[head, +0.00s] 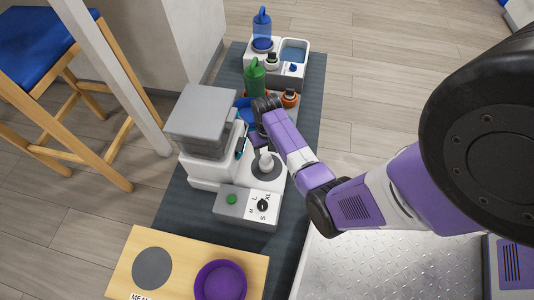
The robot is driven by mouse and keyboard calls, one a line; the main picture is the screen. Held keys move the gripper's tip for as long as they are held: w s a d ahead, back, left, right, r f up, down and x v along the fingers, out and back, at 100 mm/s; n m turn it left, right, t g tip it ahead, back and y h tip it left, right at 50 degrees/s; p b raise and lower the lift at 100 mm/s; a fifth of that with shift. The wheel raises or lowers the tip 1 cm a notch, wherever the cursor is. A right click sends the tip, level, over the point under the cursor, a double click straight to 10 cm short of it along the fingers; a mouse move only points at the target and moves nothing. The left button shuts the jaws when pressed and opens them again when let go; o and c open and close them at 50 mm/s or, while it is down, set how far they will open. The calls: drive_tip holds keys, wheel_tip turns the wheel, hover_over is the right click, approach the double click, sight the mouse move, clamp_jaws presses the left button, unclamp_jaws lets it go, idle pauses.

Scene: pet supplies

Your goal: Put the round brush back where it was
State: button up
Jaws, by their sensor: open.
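I cannot make out a round brush for certain in the head view. A small teal and dark item (240,148) lies at the right side of the white machine, partly beside my wrist; it is too small to identify. My gripper (258,136) points down at the end of the purple arm, near the middle of the dark mat. It is open, but its fingertips are mostly hidden by my own wrist. What lies directly under it is hidden.
A white machine (212,170) with a grey top and a dial panel (262,205) stands beside my arm. Green (254,78) and blue (262,22) bottles stand behind. A wooden board (130,262) with a purple bowl (220,282) is in front. A blue-seated stool (38,45) stands left.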

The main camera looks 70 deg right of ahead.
wheel_tip(320, 180, up, 7)
drive_tip(key=p, duration=0.3)
drive_tip(key=s+a+f+n+t+h, duration=0.1)
drive_tip(key=s+a+n+t+h, duration=0.25)
drive_tip(key=a, duration=0.85)
drive_tip(key=s+a+r+n+t+y, duration=0.1)
drive_tip(key=a+r, duration=0.4)
drive_tip(key=r, duration=0.5)
drive_tip(key=s+a+r+n+t+y, duration=0.1)
drive_tip(key=s+a+r+t, duration=0.4)
drive_tip(key=r, duration=0.6)
drive_tip(key=s+a+r+n+t+y, duration=0.1)
drive_tip(key=s+a+r+n+t, duration=0.2)
drive_tip(key=a+r, duration=0.4)
wheel_tip(320, 180, up, 3)
drive_tip(key=shift+s+r+n+t, duration=0.15)
drive_tip(key=shift+s+n+t, duration=0.25)
drive_tip(key=shift+t, duration=0.85)
drive_tip(key=shift+y, duration=0.25)
